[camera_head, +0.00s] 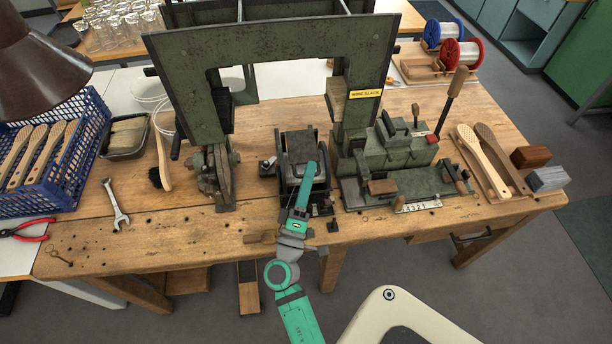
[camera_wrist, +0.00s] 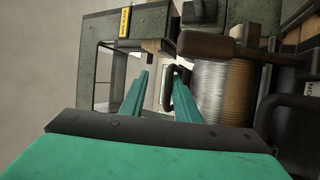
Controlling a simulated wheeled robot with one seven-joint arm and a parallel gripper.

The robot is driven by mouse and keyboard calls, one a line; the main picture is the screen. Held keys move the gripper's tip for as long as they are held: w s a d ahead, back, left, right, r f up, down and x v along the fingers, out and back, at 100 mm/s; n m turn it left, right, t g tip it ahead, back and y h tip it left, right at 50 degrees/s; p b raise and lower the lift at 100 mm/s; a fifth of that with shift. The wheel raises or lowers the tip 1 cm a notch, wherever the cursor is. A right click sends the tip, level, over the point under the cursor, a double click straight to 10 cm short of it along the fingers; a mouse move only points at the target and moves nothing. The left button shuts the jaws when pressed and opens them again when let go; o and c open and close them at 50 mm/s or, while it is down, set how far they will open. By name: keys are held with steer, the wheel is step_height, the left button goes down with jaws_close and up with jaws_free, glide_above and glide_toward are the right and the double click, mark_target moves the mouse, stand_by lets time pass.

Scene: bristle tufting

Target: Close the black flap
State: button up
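The black flap (camera_head: 299,146) looks like a dark panel at the top and back of a small black box on the bench, below the large green frame. How far it stands open is hard to tell. My gripper (camera_head: 310,167) reaches over the box from the front, close to the flap and partly covering the box. In the wrist view my two green fingers (camera_wrist: 162,82) stand apart with a gap between them. A dark looped handle (camera_wrist: 168,88) shows by the right fingertip; I cannot tell if they touch. A wound spool (camera_wrist: 222,92) lies right of the fingers.
The green frame (camera_head: 270,42) arches behind the box. A green block machine (camera_head: 400,150) stands close on the right, and a clamp-like device (camera_head: 214,172) on the left. A wrench (camera_head: 116,203) and blue crate (camera_head: 75,172) lie farther left.

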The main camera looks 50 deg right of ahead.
steer(key=v, duration=1)
steer(key=shift+a, duration=0.2)
